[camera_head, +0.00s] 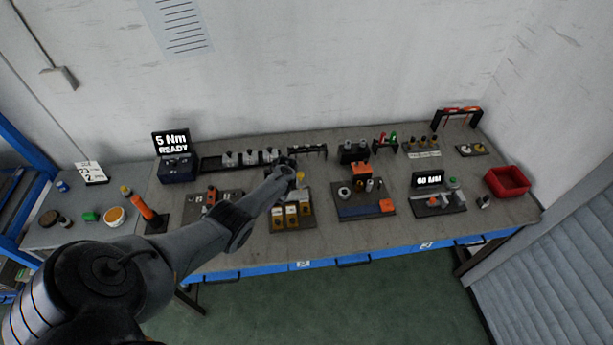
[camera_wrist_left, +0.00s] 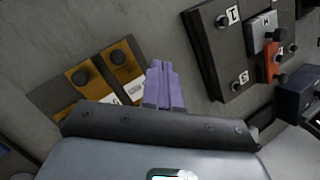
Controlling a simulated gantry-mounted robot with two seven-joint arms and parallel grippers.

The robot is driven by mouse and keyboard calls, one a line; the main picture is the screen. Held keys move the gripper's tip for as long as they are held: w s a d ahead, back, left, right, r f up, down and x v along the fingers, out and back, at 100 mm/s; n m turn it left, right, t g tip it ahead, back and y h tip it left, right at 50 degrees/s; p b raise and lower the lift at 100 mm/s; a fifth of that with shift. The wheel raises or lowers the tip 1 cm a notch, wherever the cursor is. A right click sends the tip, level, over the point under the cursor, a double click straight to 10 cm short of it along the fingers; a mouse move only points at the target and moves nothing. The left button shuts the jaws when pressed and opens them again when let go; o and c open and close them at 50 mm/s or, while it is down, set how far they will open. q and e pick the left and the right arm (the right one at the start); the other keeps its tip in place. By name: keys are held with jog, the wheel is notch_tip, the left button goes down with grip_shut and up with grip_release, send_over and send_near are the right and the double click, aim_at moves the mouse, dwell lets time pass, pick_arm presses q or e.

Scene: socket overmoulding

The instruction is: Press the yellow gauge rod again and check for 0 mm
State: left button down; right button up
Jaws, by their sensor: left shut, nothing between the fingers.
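My left gripper (camera_head: 287,169) hangs above the middle of the bench, over the back of a board with ochre blocks (camera_head: 292,216). In the left wrist view its purple fingers (camera_wrist_left: 164,84) are shut together with nothing between them. Ochre blocks with black knobs (camera_wrist_left: 84,77) show left of the fingers there. A small yellow piece (camera_head: 300,177) shows beside the gripper in the head view; I cannot tell whether it is the gauge rod or whether the gripper touches it. No 0 mm reading is legible. My right gripper is not in view.
A "5 Nm READY" display (camera_head: 172,143) stands back left. A "60 MΩ" display (camera_head: 428,179) and a red bin (camera_head: 507,181) are at right. Several fixtures crowd the bench.

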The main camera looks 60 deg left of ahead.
aim_at(301, 173)
pick_arm(q)
jog(key=w+a+r+t+b, duration=0.1)
jog(key=w+r, duration=0.4)
jog(key=w+a+r+t+b, duration=0.1)
jog(key=w+r, duration=0.3)
jog(key=w, duration=0.2)
jog(key=w+a+r+n+t, duration=0.1)
jog(key=w+r+t, duration=0.1)
jog(key=w+r, duration=0.3)
jog(key=shift+w+a+r+h+b, duration=0.35)
jog(key=shift+w+a+h+b, duration=0.05)
jog(key=shift+w, duration=0.05)
jog(key=shift+w+r, duration=0.3)
jog(key=shift+r, duration=0.05)
jog(key=shift+f, duration=0.1)
jog(key=f+b, duration=0.1)
jog(key=f, duration=0.1)
jog(key=f+b, duration=0.4)
jog(key=f, duration=0.1)
jog(key=shift+s+d, duration=0.25)
jog(key=shift+s, duration=0.05)
jog(key=shift+b, duration=0.3)
